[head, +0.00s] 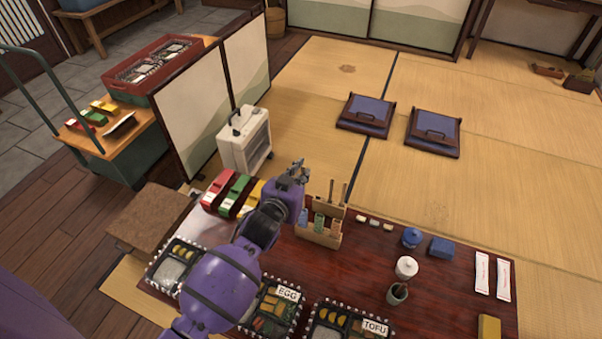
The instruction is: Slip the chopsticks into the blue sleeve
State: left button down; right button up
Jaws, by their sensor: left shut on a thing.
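My left gripper (297,168) is raised above the low table, left of and behind the wooden holder (316,237). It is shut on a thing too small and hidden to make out. A blue sleeve (303,215) stands at the left end of the holder's front row, beside a green and a brown one. Dark upright sticks, which look like chopsticks (331,190), stand at the back of the holder. I cannot see into the blue sleeve's mouth. My right gripper is not in view.
Lunch trays line the dark red table's (366,280) near edge; my left arm covers part of them. Red, green and yellow boxes (233,194) lie at the back left, near a white heater (244,140). A white jar (405,268) and dark cup (397,293) stand right of the holder.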

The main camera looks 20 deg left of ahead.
pick_arm(q)
jog(key=shift+f+p, duration=0.3)
dwell(0.9)
jog(key=shift+f, duration=0.2)
jog(key=shift+f+b, duration=0.4)
jog(key=shift+f, duration=0.25)
jog(key=shift+f, duration=0.4)
dwell(0.5)
jog(key=shift+f+b, duration=0.45)
jog(key=shift+f, duration=0.05)
jog(key=shift+f, duration=0.25)
jog(key=shift+f+b, duration=0.6)
jog(key=shift+f, duration=0.1)
jog(key=shift+f, duration=0.25)
dwell(0.4)
jog(key=shift+f+b, duration=0.6)
jog(key=shift+f, duration=0.2)
